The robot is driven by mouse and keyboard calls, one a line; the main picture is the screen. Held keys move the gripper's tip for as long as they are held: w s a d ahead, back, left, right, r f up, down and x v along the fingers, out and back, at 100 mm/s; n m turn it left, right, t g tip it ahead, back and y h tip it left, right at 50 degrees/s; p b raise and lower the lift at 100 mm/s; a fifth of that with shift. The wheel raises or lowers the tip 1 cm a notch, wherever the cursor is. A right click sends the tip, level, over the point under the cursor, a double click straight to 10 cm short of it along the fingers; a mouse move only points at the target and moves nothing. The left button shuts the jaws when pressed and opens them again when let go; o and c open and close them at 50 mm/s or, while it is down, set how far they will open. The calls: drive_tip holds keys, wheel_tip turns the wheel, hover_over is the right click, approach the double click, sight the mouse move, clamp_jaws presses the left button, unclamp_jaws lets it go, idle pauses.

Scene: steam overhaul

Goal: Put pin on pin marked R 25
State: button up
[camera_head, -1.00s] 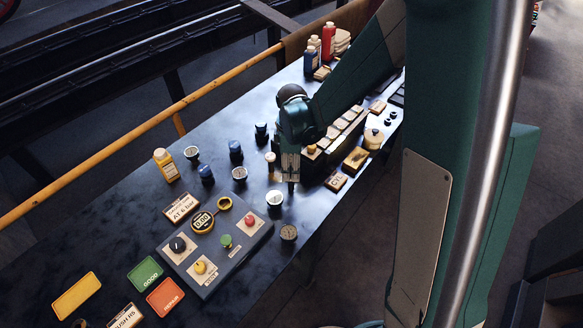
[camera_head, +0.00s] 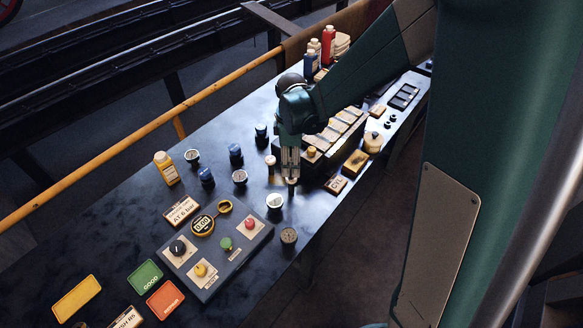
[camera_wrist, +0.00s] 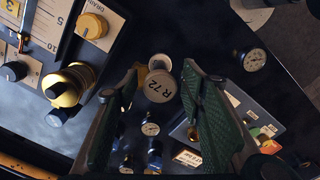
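My gripper (camera_head: 290,172) points down over the dark table. In the wrist view its two green fingers (camera_wrist: 163,70) stand apart around a pale round top (camera_wrist: 160,86) whose lettering seems to read R 12. Whether the fingers press on it is unclear. A smaller pale round top (camera_wrist: 160,62) shows just beyond, between the fingertips. A small dark disc shows under the fingertips (camera_head: 291,181) in the head view. A slim upright pin with a pale top (camera_head: 270,160) stands just left of my gripper. I cannot read R 25 on anything.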

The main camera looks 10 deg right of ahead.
drive_tip(key=shift+r, duration=3.9)
drive_tip(key=shift+s+d+r, duration=0.25)
drive_tip(key=shift+s+r, duration=0.05)
drive_tip(key=shift+r, duration=0.05)
drive_tip(key=s+d+r+m+t, duration=0.2)
drive_tip(key=s+d+r+m, duration=0.2)
drive_tip(key=s, duration=0.3)
drive_tip(key=s+d+r+m+t, duration=0.2)
drive_tip(key=s+d+r+m, duration=0.2)
drive_tip(key=s+d+m, duration=0.1)
drive_tip(key=s+d+r+m+t, duration=0.3)
drive_tip(key=s+d+r+m, duration=0.1)
drive_tip(key=s, duration=0.6)
drive_tip(key=shift+d+r+m, duration=0.25)
drive_tip(key=shift+r+m, duration=0.3)
drive_tip(key=shift+m, duration=0.85)
wheel_tip(320, 180, down, 9)
drive_tip(key=b, duration=0.9)
